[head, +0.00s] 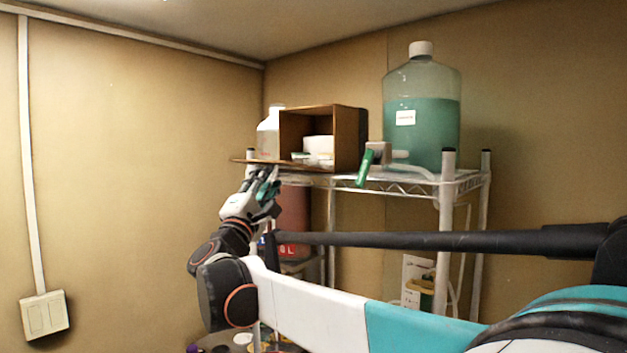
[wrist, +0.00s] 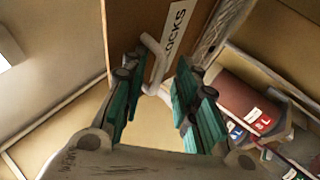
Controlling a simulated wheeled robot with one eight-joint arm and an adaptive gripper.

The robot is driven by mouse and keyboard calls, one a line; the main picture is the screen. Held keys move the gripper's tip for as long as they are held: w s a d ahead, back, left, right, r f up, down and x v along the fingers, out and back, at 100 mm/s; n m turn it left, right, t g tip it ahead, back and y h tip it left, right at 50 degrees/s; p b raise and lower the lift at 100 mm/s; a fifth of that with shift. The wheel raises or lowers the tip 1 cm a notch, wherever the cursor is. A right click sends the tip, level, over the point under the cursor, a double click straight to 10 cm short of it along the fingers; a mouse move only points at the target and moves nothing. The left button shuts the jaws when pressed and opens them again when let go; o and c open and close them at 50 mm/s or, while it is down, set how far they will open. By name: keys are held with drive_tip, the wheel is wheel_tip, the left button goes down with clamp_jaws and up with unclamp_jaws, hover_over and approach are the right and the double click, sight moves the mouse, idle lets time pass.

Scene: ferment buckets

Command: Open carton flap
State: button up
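The brown carton (head: 350,138) stands on the wire shelf with its front open, and white items show inside. Its flap (head: 245,161) lies about level, sticking out at the front past the shelf edge. In the wrist view the flap (wrist: 125,42) carries a white label ending in "OCKS" and a pale bent handle (wrist: 151,45). My gripper (head: 268,178) is just below the flap. In the wrist view its green-padded fingers (wrist: 158,82) are spread apart, with the handle's end between the tips. Whether a finger touches the handle I cannot tell.
A large jug of green liquid (head: 422,125) with a green-handled tap (head: 365,166) stands right of the carton. A pale bottle (head: 268,135) stands behind its left side. A reddish container (head: 293,210) sits on the level below. The left wall side is clear.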

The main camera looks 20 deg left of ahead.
drive_tip(key=v, duration=1)
drive_tip(key=shift+d, duration=0.1)
drive_tip(key=w+d+f+m+g+y+p, duration=0.2)
drive_tip(key=w+f+m+g+y+p, duration=0.15)
drive_tip(key=w+f, duration=0.2)
drive_tip(key=w+d+f+m+g+y+p, duration=0.2)
drive_tip(key=w+f+g+y+p, duration=0.1)
drive_tip(key=w+f+g+y, duration=0.25)
drive_tip(key=s+d+r+m+g+y+p, duration=0.55)
drive_tip(key=s+d+r+y, duration=0.2)
drive_tip(key=d+y, duration=0.2)
drive_tip(key=p+x, duration=0.3)
drive_tip(key=x, duration=1.2)
drive_tip(key=shift+d+r+t, duration=0.25)
drive_tip(key=shift+r+t, duration=0.1)
drive_tip(key=shift+t, duration=0.1)
drive_tip(key=shift+w, duration=0.15)
drive_tip(key=shift+c, duration=0.5)
clamp_jaws()
